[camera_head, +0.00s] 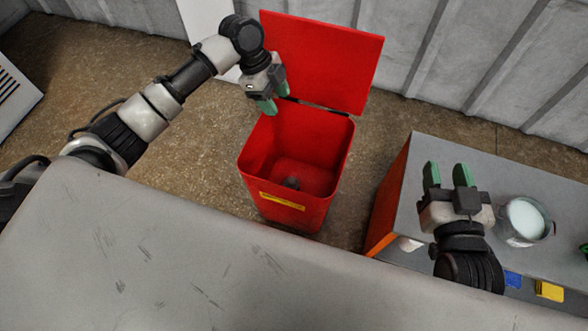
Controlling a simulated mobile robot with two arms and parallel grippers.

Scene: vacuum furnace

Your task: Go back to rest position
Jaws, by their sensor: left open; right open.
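My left gripper (274,94) is at the end of the arm coming in from the left. Its green fingers are apart and empty, at the back left rim of the open red bin (285,205); I cannot tell if they touch it. The bin's red lid (325,62) stands raised at the back.
A metal pot (523,220) with pale contents stands on the cabinet, right of my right gripper. A yellow block (549,291) and a blue one (513,279) show near the cabinet's front. A large grey surface (190,260) fills the foreground. Brown floor (175,190) is clear left of the bin.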

